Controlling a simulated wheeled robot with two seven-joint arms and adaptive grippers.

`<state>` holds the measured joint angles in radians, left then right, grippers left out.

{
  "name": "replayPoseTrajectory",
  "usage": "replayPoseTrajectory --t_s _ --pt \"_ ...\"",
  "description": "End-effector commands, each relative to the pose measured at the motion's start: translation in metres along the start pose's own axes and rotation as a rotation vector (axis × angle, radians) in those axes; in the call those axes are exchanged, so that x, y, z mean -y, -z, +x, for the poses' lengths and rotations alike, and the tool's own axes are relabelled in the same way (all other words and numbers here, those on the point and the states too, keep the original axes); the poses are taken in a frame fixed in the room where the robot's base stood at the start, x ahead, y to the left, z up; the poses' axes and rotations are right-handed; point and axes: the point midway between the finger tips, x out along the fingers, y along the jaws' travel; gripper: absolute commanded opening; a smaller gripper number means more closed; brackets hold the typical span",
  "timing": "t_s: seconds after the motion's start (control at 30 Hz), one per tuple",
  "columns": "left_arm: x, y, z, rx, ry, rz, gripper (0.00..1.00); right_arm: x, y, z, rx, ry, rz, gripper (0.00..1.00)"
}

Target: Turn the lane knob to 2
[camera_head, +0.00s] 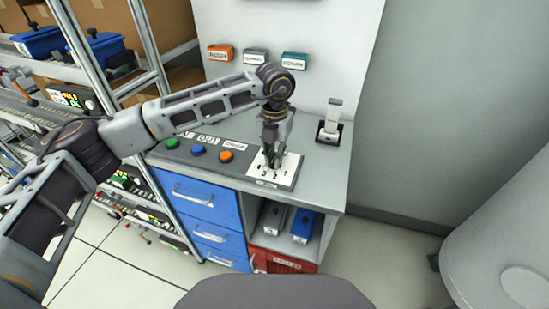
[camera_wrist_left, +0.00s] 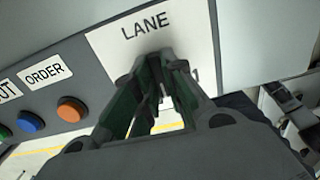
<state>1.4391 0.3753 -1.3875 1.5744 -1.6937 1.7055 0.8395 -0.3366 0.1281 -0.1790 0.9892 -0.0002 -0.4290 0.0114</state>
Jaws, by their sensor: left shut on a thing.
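The white lane plate (camera_head: 287,177) sits at the right part of the grey counter top. In the left wrist view the plate (camera_wrist_left: 135,42) shows the word LANE and a "1" at the right of the fingers. My left gripper (camera_head: 270,155) points down over the plate, shut on the lane knob. In the left wrist view its green-padded fingers (camera_wrist_left: 155,75) meet over the middle of the plate. The knob is mostly hidden between the fingers, so I cannot tell which number it points to. My right gripper is not in view.
Green (camera_head: 172,143), blue (camera_head: 198,150) and orange (camera_head: 226,156) buttons line the counter left of the plate. A grey upright device (camera_head: 331,118) stands behind it. Blue drawers (camera_head: 205,196) and an open shelf lie below. A white rounded body (camera_head: 500,240) stands at right.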

Motion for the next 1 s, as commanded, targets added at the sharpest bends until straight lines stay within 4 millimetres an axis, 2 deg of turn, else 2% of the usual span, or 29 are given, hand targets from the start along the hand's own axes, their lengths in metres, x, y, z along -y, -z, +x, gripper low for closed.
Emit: replayPoseTrajectory --t_s 0.33,0.5,1.0 --pt "0.000 -0.001 0.000 0.003 0.001 -0.240 0.00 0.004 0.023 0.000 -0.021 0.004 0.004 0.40" --pt "0.000 -0.001 0.000 0.003 0.001 -0.317 0.00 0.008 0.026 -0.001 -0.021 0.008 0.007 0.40" --pt "0.000 -0.001 -0.001 0.003 0.001 -0.377 0.00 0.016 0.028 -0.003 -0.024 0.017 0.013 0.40"
